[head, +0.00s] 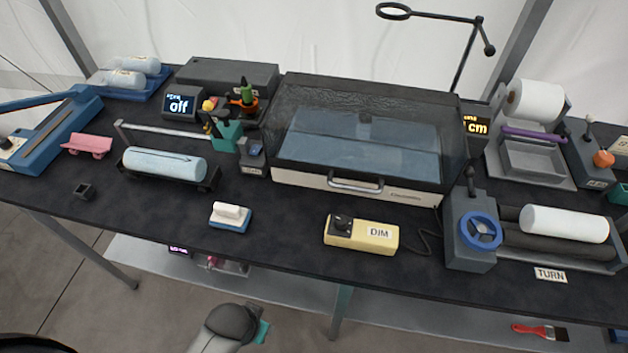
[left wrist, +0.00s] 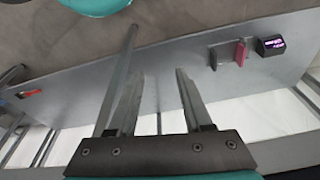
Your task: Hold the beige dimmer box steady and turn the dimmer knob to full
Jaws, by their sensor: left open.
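The beige dimmer box (head: 376,238), labelled DIM, lies on the dark bench top near the front edge, right of the middle in the head view. Its dark dimmer knob (head: 342,222) is on the left part of its top; the setting is too small to read. My left gripper (left wrist: 160,73) is open in the left wrist view, with nothing between its fingers. The lower shelf shows behind it, and the dimmer box does not show in that view. In the head view part of my arm is below the bench front, apart from the box. My right gripper is not in view.
A white-and-blue block (head: 231,216) lies left of the dimmer box. A clear-lidded case (head: 360,150) stands behind it, and a roller unit with a blue handwheel (head: 480,231) to its right. The bench top between block and box is clear. A lower shelf (left wrist: 210,90) runs underneath.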

